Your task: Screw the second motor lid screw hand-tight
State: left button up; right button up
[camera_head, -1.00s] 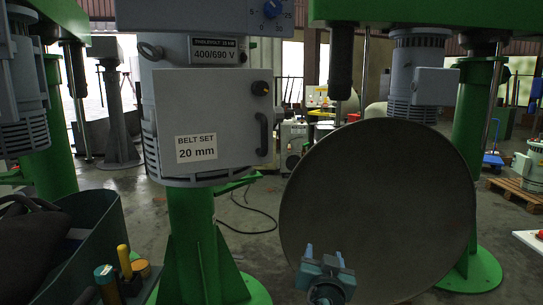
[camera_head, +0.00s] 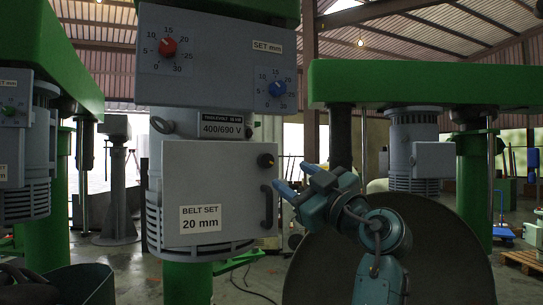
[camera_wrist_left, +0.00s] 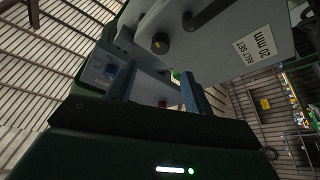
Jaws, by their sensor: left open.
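The grey motor lid (camera_head: 219,190) with the "BELT SET 20 mm" label is closed on the front of the motor housing. A round black knob with an orange mark (camera_head: 266,160) sits at its upper right corner, above a black handle (camera_head: 266,206). No other lid screw can be made out. My left gripper (camera_head: 290,177) is open and empty, just right of the handle in the picture, fingers pointing left. In the left wrist view, its open fingers (camera_wrist_left: 157,85) frame the housing; the lid (camera_wrist_left: 222,38) and knob (camera_wrist_left: 160,43) lie beyond. My right gripper is not in view.
Above the lid is a control box (camera_head: 217,60) with a red dial (camera_head: 168,47) and a blue dial (camera_head: 277,88). A large round disc (camera_head: 440,250) stands behind my left arm. A dark bin (camera_head: 75,287) is at the lower left.

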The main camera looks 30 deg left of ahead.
aim_at(268, 161)
pick_arm(q)
jog(key=p+x, duration=0.4)
jog(key=x, duration=0.4)
jog(key=shift+d+r+p, duration=0.1)
jog(key=shift+p, duration=0.2)
jog(key=shift+w+a, duration=0.2)
jog(key=shift+a, duration=0.25)
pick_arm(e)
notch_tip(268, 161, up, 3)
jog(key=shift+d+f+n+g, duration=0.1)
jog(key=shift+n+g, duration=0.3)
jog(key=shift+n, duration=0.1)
pick_arm(q)
jog(key=shift+c, duration=0.5)
jog(key=c, duration=0.9)
jog(key=shift+o, duration=0.2)
